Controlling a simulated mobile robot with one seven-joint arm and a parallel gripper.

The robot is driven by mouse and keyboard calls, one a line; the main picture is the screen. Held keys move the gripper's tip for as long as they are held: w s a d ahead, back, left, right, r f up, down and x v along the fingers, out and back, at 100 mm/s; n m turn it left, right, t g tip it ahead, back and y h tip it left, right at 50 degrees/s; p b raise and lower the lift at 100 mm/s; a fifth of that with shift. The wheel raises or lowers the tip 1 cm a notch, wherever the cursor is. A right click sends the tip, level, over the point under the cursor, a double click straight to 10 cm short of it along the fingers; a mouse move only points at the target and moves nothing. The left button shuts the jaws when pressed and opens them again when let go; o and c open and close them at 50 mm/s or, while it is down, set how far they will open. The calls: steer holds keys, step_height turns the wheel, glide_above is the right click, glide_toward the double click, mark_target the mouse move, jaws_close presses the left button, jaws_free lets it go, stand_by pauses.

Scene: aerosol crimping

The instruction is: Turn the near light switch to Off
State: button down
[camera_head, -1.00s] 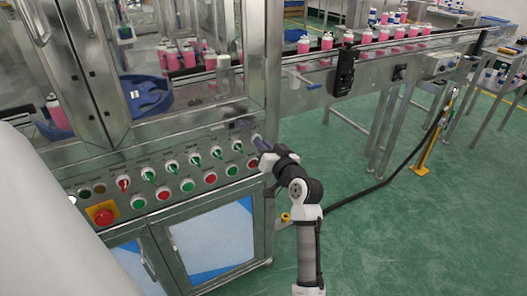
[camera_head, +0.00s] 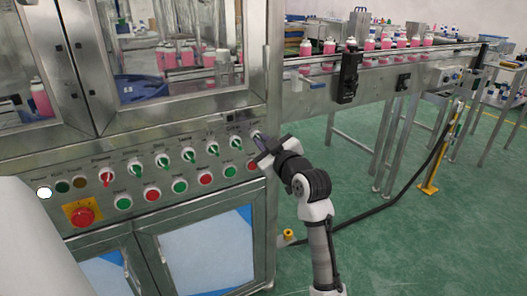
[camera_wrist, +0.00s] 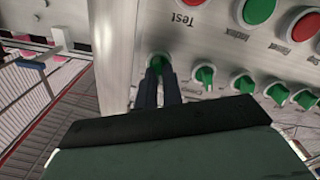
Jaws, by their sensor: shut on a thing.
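A row of green rotary switches runs along the steel control panel (camera_head: 150,211). My gripper (camera_head: 259,142) is at the rightmost switch (camera_head: 256,134) of the upper row, by the panel's right edge. In the wrist view, the two dark fingers (camera_wrist: 158,84) are shut on the green knob of this switch (camera_wrist: 157,61), one on each side. The fingers hide part of the knob, so its exact setting is unclear. Its label is not readable, so I cannot tell whether it is the near light switch.
Another green switch (camera_wrist: 204,76) sits close beside the held one. A lower row has green and red buttons (camera_head: 206,179). A red emergency stop (camera_head: 82,215) is at the left. The conveyor (camera_head: 400,62) extends right, with open green floor below.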

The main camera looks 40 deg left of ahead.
steer(key=shift+n+b, duration=0.4)
steer(key=shift+n, duration=0.2)
steer(key=c, duration=1.5)
jaws_free()
steer(key=shift+c, duration=0.2)
steer(key=b+v, duration=0.1)
steer(key=v, duration=1.2)
steer(key=shift+s+d, duration=0.25)
steer(key=shift+d, duration=0.1)
